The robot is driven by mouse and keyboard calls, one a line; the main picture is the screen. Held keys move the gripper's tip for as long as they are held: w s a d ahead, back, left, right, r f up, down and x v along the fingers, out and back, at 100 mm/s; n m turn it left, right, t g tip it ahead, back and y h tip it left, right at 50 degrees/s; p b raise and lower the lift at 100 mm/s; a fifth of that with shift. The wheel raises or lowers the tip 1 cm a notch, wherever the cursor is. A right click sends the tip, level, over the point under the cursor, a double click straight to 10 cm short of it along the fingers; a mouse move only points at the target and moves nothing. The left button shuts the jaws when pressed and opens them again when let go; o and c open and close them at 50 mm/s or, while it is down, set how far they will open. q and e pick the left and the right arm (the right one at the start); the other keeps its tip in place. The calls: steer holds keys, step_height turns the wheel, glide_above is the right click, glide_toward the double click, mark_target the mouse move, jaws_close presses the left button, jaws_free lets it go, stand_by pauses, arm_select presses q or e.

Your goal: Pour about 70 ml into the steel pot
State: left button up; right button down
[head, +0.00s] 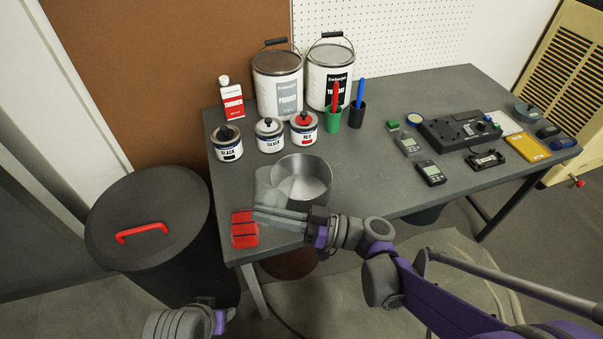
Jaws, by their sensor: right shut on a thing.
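The steel pot (318,190) stands open on the grey workbench near its front left, and I see no clear contents in it. My right gripper (262,214) is in front of the pot, low over the bench. It is shut on a pale see-through cup (267,185), which is beside the pot on its left and looks roughly upright. The cup's lower part is hidden by the fingers, and I cannot tell its liquid level or whether it touches the pot. My left arm shows only in part at the bottom left; its fingers are not clear.
Small black (228,148), silver (270,140) and red (304,133) paint tins stand behind the pot. A thinner bottle (231,103) and two large cans (277,90) are further back. A red block (244,237) lies at the front left. Meters and electronics (455,133) fill the right.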

mark_target(280, 191)
steer(key=w+r+m, duration=0.1)
steer(key=w+d+r+m+y, duration=0.1)
steer(key=shift+d+r+m+t, duration=0.2)
steer(key=shift+r+m+t, duration=0.2)
steer(key=shift+w+d+m+t+b, duration=0.25)
steer(key=shift+m+t+b, duration=0.2)
steer(key=shift+m, duration=0.35)
steer(key=shift+w+d+r+m+t+y+b, duration=0.15)
steer(key=shift+w+m+t+b, duration=0.15)
steer(key=shift+m, duration=0.3)
steer(key=shift+w+m+t+y+b, duration=0.15)
steer(key=shift+m+t, duration=0.2)
steer(key=shift+m, duration=0.25)
steer(key=shift+m, duration=0.3)
steer(key=shift+w+d+r+m+t, duration=0.2)
steer(key=shift+r+m+t, duration=0.35)
steer(key=shift+m, duration=0.25)
steer(key=shift+w+d+r+m+t, duration=0.1)
steer(key=shift+r+m+t, duration=0.15)
steer(key=shift+m, duration=0.15)
steer(key=shift+w+d+f+m+t+b, duration=0.1)
steer(key=shift+w+d+m+t+b, duration=0.25)
steer(key=shift+m, duration=0.3)
steer(key=shift+w+d+f+m+t+b, duration=0.1)
steer(key=shift+w+d+m+t+b, duration=0.2)
steer(key=shift+m, duration=0.35)
